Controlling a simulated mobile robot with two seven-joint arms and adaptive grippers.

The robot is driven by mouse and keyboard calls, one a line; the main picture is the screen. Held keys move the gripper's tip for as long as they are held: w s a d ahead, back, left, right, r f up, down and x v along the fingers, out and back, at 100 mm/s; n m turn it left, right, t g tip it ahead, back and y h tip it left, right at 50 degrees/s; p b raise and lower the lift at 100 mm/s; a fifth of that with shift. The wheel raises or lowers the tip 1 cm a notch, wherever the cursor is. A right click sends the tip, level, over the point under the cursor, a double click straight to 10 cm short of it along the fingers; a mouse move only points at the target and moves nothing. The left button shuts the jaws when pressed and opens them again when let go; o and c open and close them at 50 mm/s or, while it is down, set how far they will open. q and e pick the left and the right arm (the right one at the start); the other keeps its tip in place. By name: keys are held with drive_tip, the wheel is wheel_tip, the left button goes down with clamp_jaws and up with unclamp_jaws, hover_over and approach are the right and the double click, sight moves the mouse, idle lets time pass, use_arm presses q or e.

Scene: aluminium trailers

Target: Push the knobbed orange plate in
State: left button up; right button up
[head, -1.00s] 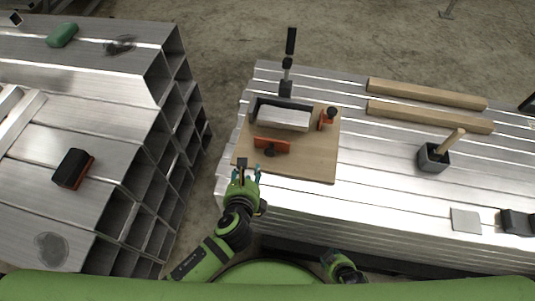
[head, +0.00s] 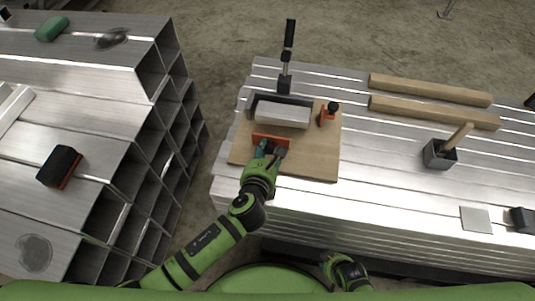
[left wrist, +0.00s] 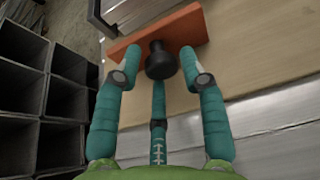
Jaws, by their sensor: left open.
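The orange plate (head: 257,137) with a black knob stands on the wooden board (head: 313,163), in front of a silver block (head: 282,115). A strip of bare wood shows between plate and block. In the left wrist view the plate (left wrist: 190,27) runs across the top, its black knob (left wrist: 160,62) facing me. My left gripper (head: 269,149) is at the plate's near side, and its teal fingers (left wrist: 160,72) are spread around the knob. Two fingertips are close to the plate; I cannot tell if they touch.
A dark angled fence (head: 252,105) borders the block, with an upright black-handled clamp (head: 287,60) behind. A second orange piece with a black knob (head: 327,114) stands right of the block.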

sight(270, 139)
use_arm(q)
drive_tip(key=shift+w+d+f, duration=0.1)
drive_tip(key=shift+w+f, duration=0.05)
drive_tip(key=shift+w, duration=0.25)
drive_tip(key=shift+c, duration=0.4)
clamp_jaws()
drive_tip(key=shift+w+d, duration=0.25)
drive_tip(key=shift+w, duration=0.9)
drive_tip(key=shift+w+d, duration=0.2)
drive_tip(key=shift+w, duration=0.95)
drive_tip(key=shift+o, duration=0.4)
unclamp_jaws()
drive_tip(key=shift+s, duration=0.2)
drive_tip(key=v, duration=1.1)
drive_tip(key=shift+s+r, duration=0.3)
drive_tip(key=shift+r, duration=0.05)
